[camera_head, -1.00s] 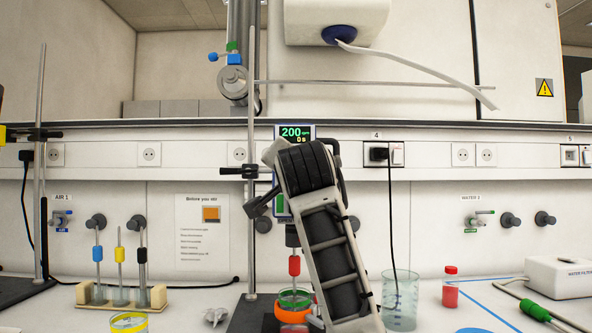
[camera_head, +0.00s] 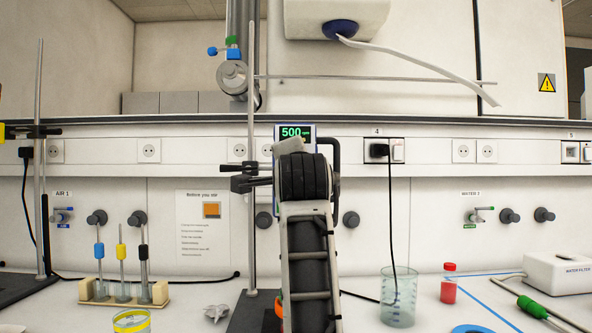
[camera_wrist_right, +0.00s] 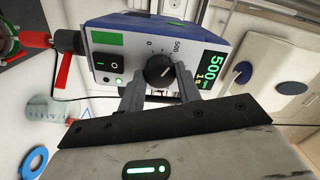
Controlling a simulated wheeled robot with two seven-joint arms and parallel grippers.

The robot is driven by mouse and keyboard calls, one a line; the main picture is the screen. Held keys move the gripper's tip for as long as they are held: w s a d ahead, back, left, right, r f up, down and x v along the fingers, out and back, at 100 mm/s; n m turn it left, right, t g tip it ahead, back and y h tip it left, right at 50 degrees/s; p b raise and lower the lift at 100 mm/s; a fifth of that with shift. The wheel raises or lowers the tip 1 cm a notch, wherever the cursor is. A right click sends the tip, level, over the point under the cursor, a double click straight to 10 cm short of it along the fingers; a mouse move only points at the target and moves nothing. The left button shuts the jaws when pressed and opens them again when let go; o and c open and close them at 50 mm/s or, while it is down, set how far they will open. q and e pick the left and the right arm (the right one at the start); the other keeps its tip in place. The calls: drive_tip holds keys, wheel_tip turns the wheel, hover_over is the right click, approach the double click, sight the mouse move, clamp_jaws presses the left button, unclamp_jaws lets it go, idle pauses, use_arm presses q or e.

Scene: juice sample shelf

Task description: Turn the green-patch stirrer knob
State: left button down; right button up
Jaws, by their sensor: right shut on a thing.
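The stirrer (camera_head: 281,133) stands on a stand at the middle, mostly behind my right arm. In the right wrist view its blue-edged front panel carries a green patch (camera_wrist_right: 108,39), a power switch (camera_wrist_right: 107,65) and a black knob (camera_wrist_right: 160,71). The knob's white mark points towards the printed 500. The display (camera_wrist_right: 213,68) reads 500, as it does in the head view (camera_head: 291,132). My right gripper (camera_wrist_right: 158,78) is shut on the knob, one finger on each side. In the head view my arm hides its fingers. My left gripper is not in view.
A stand rod (camera_head: 251,210) rises just left of my arm. A beaker (camera_head: 398,297) with a black cable, a red-capped bottle (camera_head: 449,284) and a white box (camera_head: 563,274) are at right. A rack of droppers (camera_head: 123,293) and a yellow-banded dish (camera_head: 131,321) are at left.

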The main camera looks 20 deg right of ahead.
idle(0.3)
drive_tip(key=o, duration=1)
drive_tip(key=shift+s, duration=0.1)
use_arm(q)
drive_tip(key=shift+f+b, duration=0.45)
drive_tip(key=shift+b, duration=0.8)
use_arm(e)
drive_tip(key=v, duration=1.5)
drive_tip(key=shift+s, duration=0.4)
drive_tip(key=shift+a, duration=0.1)
